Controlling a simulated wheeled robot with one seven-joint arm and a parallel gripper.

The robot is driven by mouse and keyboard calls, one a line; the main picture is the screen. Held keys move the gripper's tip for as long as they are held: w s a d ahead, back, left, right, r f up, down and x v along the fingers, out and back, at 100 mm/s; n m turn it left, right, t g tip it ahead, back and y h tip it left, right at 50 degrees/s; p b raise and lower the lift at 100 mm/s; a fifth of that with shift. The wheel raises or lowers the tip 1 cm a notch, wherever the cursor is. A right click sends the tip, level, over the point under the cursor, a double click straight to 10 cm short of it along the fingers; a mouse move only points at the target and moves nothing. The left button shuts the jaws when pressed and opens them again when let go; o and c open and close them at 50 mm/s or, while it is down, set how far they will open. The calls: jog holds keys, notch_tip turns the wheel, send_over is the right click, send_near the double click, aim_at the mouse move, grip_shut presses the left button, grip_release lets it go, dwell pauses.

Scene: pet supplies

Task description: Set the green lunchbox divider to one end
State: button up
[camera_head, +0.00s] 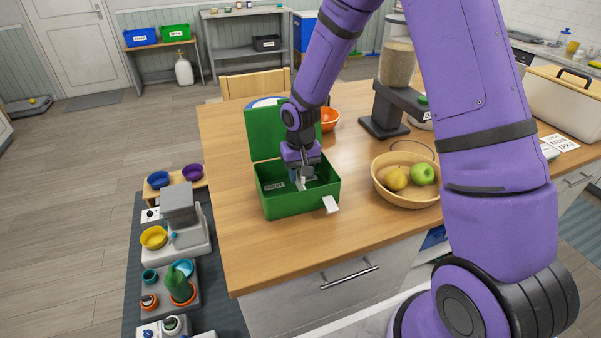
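The green lunchbox (310,204) stands on the wooden table with its lid (263,132) raised at the back. A small light label shows inside on its left side. A white latch tab (330,204) sticks out at its front right. My gripper (301,182) points down into the open box, near its middle. A pale upright piece beside the fingertips may be the divider or part of a finger; I cannot tell which. My gripper and arm hide part of the inside, and the finger gap is too small to read.
A wooden bowl (407,204) with a pear and a green apple stands right of the box. A grey dispenser (383,115) and an orange bowl (329,119) stand behind. The table (232,240) is clear to the left and front of the box.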

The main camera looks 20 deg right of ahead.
jog(key=shift+f, duration=0.15)
jog(key=shift+c, duration=0.4)
grip_shut()
jog(key=shift+w+a, duration=0.1)
jog(key=shift+a, duration=3.25)
jog(key=shift+o, duration=0.4)
grip_release()
notch_tip(320, 180, up, 11)
jog(key=shift+f, duration=0.1)
